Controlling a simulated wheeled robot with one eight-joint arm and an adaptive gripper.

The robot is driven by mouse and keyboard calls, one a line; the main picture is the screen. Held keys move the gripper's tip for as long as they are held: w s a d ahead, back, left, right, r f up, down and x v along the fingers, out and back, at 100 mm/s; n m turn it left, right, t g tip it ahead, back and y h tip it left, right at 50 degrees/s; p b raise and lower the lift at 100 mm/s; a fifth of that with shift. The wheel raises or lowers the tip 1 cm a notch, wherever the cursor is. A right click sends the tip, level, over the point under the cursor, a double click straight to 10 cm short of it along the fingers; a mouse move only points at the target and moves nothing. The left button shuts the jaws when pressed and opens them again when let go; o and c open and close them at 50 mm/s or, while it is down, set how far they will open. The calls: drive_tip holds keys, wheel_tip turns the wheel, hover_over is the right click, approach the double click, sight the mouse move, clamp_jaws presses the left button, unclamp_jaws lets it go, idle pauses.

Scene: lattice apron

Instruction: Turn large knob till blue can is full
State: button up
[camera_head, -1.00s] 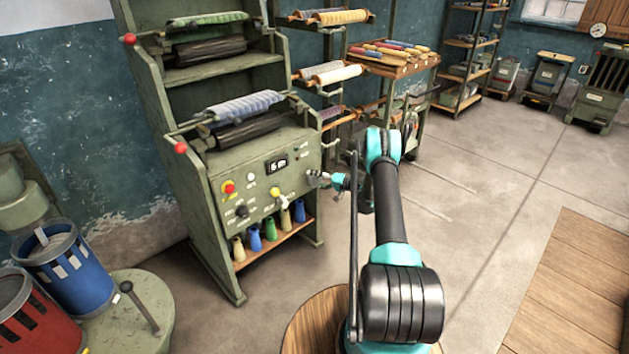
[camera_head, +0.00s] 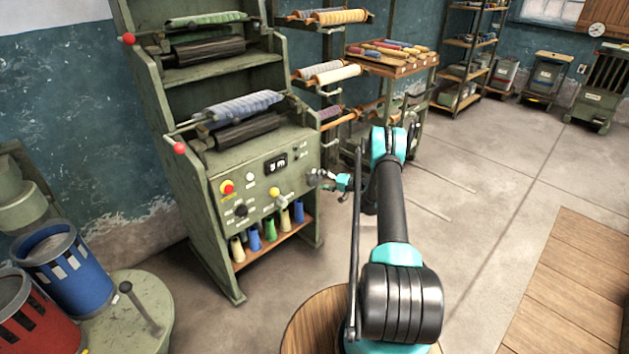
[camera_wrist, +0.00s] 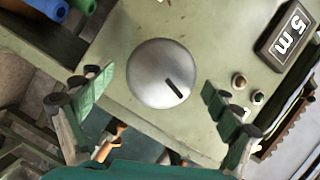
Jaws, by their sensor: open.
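The large round silver knob (camera_wrist: 160,74) with a dark pointer mark sits on the green machine's panel, in the middle of the wrist view. My gripper (camera_wrist: 158,84) is open, one finger on each side of the knob with gaps showing. In the head view my gripper (camera_head: 330,180) is at the right end of the panel, by the knob (camera_head: 314,177). The blue can (camera_head: 75,275) with white marks stands at the left on a round green platform. Its inside looks grey; I cannot tell how full it is.
A display reading "5 m" (camera_wrist: 287,32) is on the panel, with small buttons near it. A red can (camera_head: 40,322) stands beside the blue one. Coloured cones (camera_head: 270,230) stand under the panel.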

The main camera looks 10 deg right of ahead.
drive_tip(key=v, duration=0.9)
drive_tip(key=shift+s+d, duration=0.15)
drive_tip(key=shift+s, duration=0.05)
